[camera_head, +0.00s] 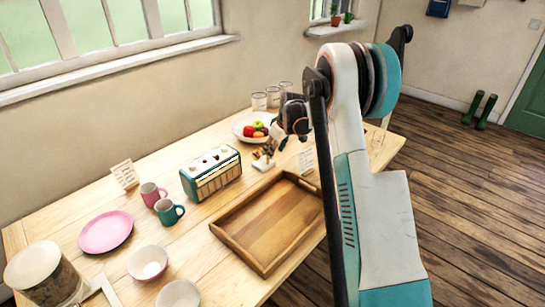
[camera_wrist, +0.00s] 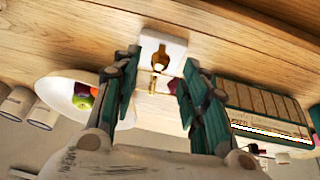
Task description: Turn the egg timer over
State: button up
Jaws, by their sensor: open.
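A small white block-like piece (camera_wrist: 172,43) with a dark amber, rounded part (camera_wrist: 161,60) shows between my fingertips in the wrist view; it looks like the egg timer, but I cannot be sure. In the head view a small white object (camera_head: 262,163) stands on the table between the toaster and the fruit bowl. My gripper (camera_wrist: 161,57) is open, with one finger on each side of the amber part and no clear contact. In the head view my gripper (camera_head: 282,143) is partly hidden by my arm.
The toaster (camera_head: 211,174) and fruit bowl (camera_head: 241,128) flank this spot. A wooden tray (camera_head: 262,222) lies in front. Glasses (camera_head: 259,102) stand behind. Two mugs (camera_head: 167,212), a pink plate (camera_head: 106,232) and a small card (camera_head: 124,174) are further left.

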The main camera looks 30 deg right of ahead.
jog(key=x, duration=0.3)
jog(key=shift+w+f+b, duration=0.1)
jog(key=shift+f+b, duration=0.1)
jog(key=shift+b, duration=0.2)
grip_shut()
